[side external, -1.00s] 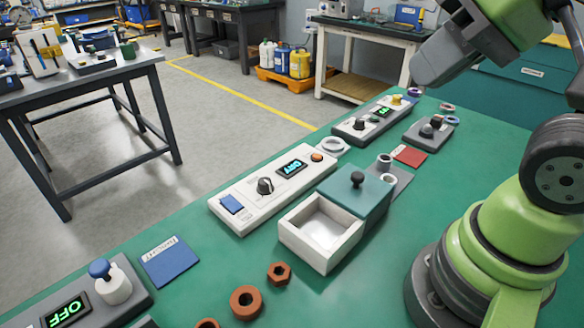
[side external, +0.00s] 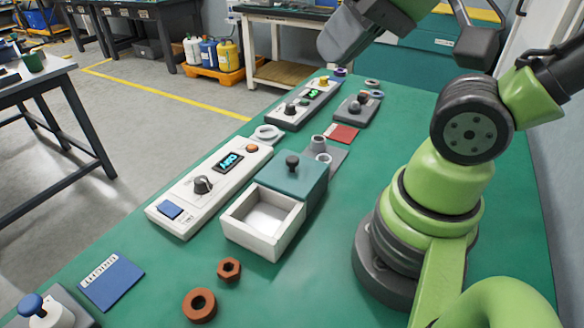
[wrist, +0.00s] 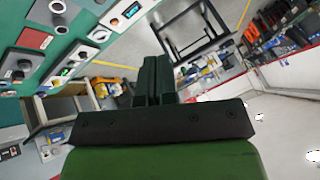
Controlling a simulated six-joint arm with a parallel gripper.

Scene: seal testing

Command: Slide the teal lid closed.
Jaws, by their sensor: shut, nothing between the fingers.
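The teal lid (side external: 291,179) with a black knob (side external: 292,161) covers the far part of a white box (side external: 252,240) in the side external view. The near part of the box is open, and its pale inside looks empty. My gripper (wrist: 153,76) shows in the wrist view as two dark fingers close together, with nothing between them. It points out over the floor and the far benches, away from the box. In the side external view my arm's end is high at the top edge, well above and apart from the lid, and the fingers cannot be made out.
A white control panel (side external: 210,190) with a knob, display and blue pad stands close left of the box. Behind the box are a grey ring fixture (side external: 319,147), a red card (side external: 342,133) and grey devices. Orange nuts (side external: 199,304) and a blue card (side external: 111,282) lie in front.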

